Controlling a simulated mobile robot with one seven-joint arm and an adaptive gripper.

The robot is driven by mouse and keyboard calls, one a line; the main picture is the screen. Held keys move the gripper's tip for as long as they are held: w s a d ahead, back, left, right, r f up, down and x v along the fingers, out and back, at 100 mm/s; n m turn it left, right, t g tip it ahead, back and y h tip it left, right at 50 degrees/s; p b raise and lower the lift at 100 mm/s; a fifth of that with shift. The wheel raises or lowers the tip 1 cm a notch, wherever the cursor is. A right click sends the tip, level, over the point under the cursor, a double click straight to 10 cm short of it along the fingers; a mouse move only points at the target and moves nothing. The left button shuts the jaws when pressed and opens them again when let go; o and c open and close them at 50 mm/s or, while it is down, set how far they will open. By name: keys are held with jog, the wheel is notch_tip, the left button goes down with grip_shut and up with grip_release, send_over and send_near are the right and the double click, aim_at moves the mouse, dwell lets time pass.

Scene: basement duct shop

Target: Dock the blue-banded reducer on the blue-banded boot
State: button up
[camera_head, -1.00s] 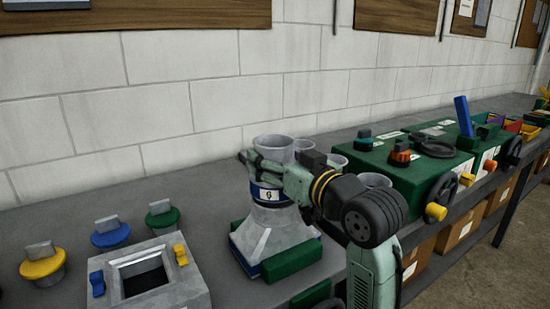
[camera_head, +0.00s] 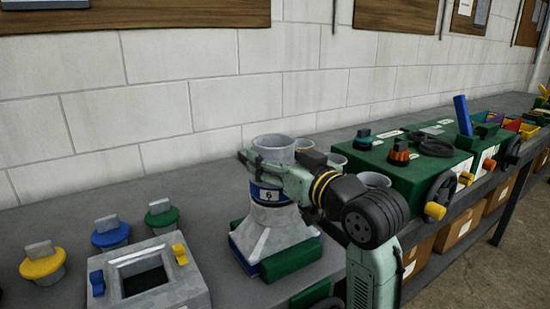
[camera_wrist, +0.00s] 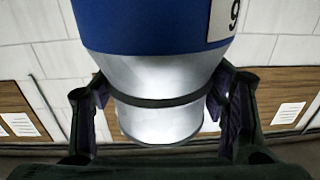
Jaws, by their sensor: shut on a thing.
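The blue-banded reducer (camera_head: 269,194) is a grey metal tube with a blue band and a white label reading 6. It stands about upright over the grey flared boot (camera_head: 278,230), whose base shows blue on its left side. Their edges appear to meet below the band; I cannot tell whether the reducer is fully seated. My gripper (camera_head: 272,170) is shut on the reducer above the band. In the wrist view the reducer's grey wall (camera_wrist: 160,100) lies between my fingers, with the blue band beyond it. My gripper hides part of the reducer's right side.
A grey square-holed block (camera_head: 150,275) and yellow, blue and green plugs (camera_head: 110,232) stand at the left. More grey tubes (camera_head: 372,180) and a green cabinet (camera_head: 420,170) crowd the right.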

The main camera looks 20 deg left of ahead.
jog(key=shift+f+b, duration=0.45)
jog(key=shift+f, duration=0.2)
jog(key=o, duration=1.5)
jog(key=shift+s+d, duration=0.1)
jog(key=v, duration=1)
jog(key=shift+s+d+r, duration=0.1)
jog(key=shift+s+d, duration=0.15)
jog(key=shift+d, duration=0.05)
